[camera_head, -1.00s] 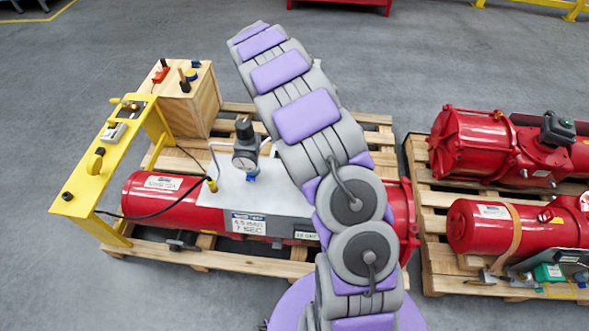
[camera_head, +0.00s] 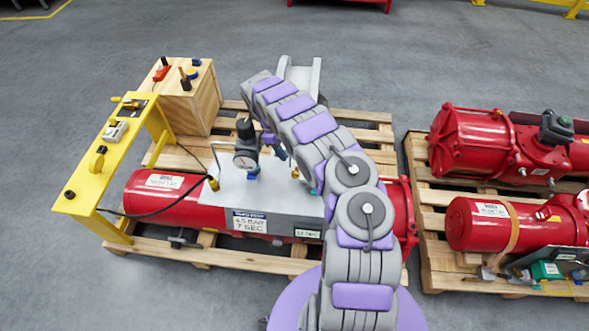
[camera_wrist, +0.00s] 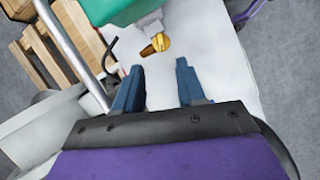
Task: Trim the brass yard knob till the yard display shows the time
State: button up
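A brass knob (camera_wrist: 156,45) shows in the wrist view below a green block, just beyond my fingertips. My gripper (camera_wrist: 160,75) has its two blue fingers apart, with nothing between them. The knob is apart from the fingers. In the head view my arm covers most of the gripper, which hangs over the grey plate (camera_head: 225,188) on the red actuator (camera_head: 157,203). A small brass piece (camera_head: 295,172) shows beside my arm there. A plate sign (camera_head: 250,221) reads 4.5 BAR 7 SEC. A small pale panel (camera_head: 307,234) may be the display; its text is too small to read.
A dial gauge with a black knob (camera_head: 246,150) and a bent metal rail stand left of my arm. A yellow stand (camera_head: 90,190) and wooden box (camera_head: 200,105) are at left. Another pallet with red actuators (camera_head: 490,140) is at right. Grey floor is clear behind.

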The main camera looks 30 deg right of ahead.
aim_at(297, 173)
jog(key=b+x, duration=0.1)
jog(key=x, duration=0.9)
jog(key=shift+f, duration=0.3)
grip_shut()
